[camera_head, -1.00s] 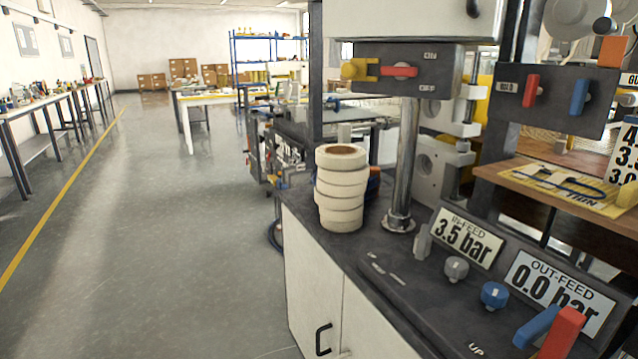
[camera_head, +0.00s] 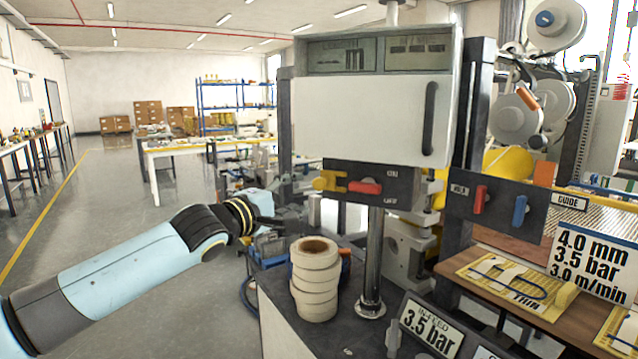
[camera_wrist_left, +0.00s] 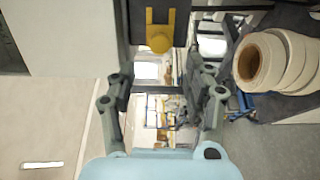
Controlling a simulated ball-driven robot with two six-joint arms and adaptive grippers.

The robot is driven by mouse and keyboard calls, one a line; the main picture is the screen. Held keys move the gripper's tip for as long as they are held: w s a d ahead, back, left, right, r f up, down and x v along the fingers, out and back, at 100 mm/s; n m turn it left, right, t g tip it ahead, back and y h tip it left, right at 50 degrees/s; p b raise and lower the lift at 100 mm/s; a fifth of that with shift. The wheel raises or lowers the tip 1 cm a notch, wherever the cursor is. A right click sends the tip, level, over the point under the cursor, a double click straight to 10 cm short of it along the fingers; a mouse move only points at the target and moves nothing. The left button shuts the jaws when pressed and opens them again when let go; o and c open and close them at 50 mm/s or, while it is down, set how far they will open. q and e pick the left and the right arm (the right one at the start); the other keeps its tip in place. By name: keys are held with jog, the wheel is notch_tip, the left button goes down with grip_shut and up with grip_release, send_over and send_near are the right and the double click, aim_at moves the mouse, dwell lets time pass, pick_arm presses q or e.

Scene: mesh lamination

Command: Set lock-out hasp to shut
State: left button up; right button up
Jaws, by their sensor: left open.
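The yellow lock-out hasp (camera_head: 328,182) sits at the left end of a dark panel (camera_head: 352,199), beside a red handle (camera_head: 366,188). My left gripper (camera_head: 292,204) is just left of the panel and slightly below the hasp. It also shows in the left wrist view (camera_wrist_left: 160,80), its fingers wide apart with nothing between them. A gap appears to remain between it and the hasp. My right gripper is out of view.
A stack of white tape rolls (camera_head: 315,283) stands on the bench below my left gripper. A metal post (camera_head: 374,255) rises to its right. A white cabinet door (camera_head: 385,120) hangs above the panel. The aisle floor at the left is open.

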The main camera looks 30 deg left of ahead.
aim_at(318, 185)
pick_arm(q)
jog(key=w+b, duration=0.3)
jog(key=w, duration=0.5)
jog(key=shift+w+f, duration=0.1)
jog(key=shift+w, duration=0.55)
grip_shut()
jog(key=shift+d, duration=0.1)
